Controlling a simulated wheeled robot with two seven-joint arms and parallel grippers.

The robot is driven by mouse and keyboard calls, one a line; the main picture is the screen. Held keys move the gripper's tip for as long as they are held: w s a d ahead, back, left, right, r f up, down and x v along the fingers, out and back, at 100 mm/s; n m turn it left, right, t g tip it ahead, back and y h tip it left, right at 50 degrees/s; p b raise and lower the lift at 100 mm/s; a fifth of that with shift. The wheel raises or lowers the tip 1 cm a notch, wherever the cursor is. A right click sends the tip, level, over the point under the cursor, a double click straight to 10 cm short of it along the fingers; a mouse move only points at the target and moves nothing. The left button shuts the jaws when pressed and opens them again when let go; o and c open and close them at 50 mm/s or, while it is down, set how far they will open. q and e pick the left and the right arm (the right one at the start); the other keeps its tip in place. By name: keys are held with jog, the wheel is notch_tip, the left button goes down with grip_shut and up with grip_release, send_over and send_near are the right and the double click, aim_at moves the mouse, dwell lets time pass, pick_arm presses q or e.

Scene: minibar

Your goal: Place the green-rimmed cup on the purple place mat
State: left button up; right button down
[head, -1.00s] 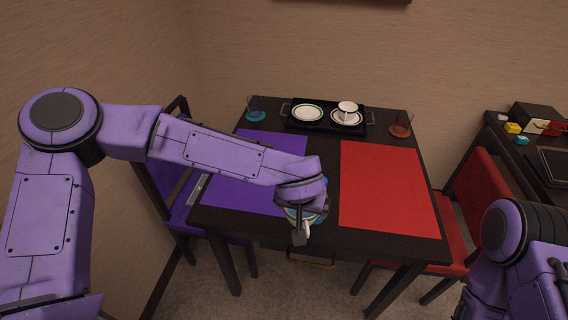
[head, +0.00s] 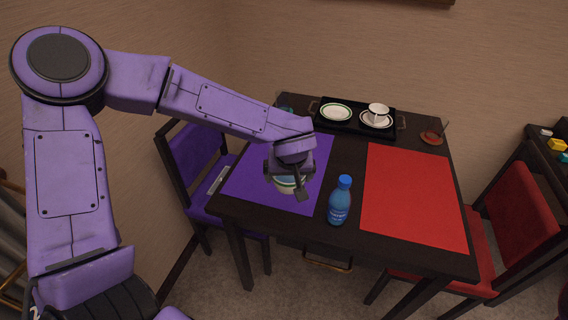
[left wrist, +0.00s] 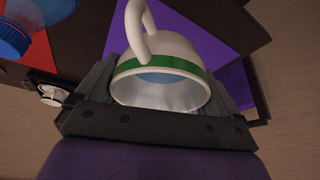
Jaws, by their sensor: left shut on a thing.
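The green-rimmed cup (left wrist: 163,88) is white with a green band and a bluish patch inside. In the left wrist view it sits between the two fingers of my left gripper (left wrist: 165,98), its handle pointing up in the picture. In the head view my left gripper (head: 293,178) is shut on the cup (head: 285,182) over the right part of the purple place mat (head: 252,183). The gripper hides much of the cup. I cannot tell whether the cup's base touches the mat. My right gripper is out of view.
A blue bottle (head: 339,203) stands just right of the purple mat, close to my gripper. A red mat (head: 413,195) lies to the right. A black tray (head: 357,128) at the back holds a green-rimmed plate (head: 336,112) and a white cup (head: 378,110) on a saucer.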

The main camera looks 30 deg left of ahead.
pick_arm(q)
jog(key=shift+a+r+n, duration=0.1)
jog(key=shift+a+n, duration=0.2)
jog(key=shift+a, duration=0.3)
jog(key=shift+w+a, duration=0.1)
jog(key=shift+a, duration=0.25)
jog(key=w+a+f+p, duration=0.1)
jog(key=w+a+f, duration=0.7)
jog(key=w+f, duration=0.1)
jog(key=shift+a, duration=0.4)
jog(key=shift+w+a+f, duration=0.15)
jog(key=shift+w+f, duration=0.05)
jog(key=shift+w+a+f, duration=0.1)
jog(key=shift+f, duration=0.85)
jog(key=shift+w+a+f, duration=0.1)
jog(key=shift+f, duration=0.8)
jog(key=o, duration=0.8)
jog(key=shift+f, duration=0.1)
jog(key=v, duration=1.2)
jog(key=shift+d, duration=0.15)
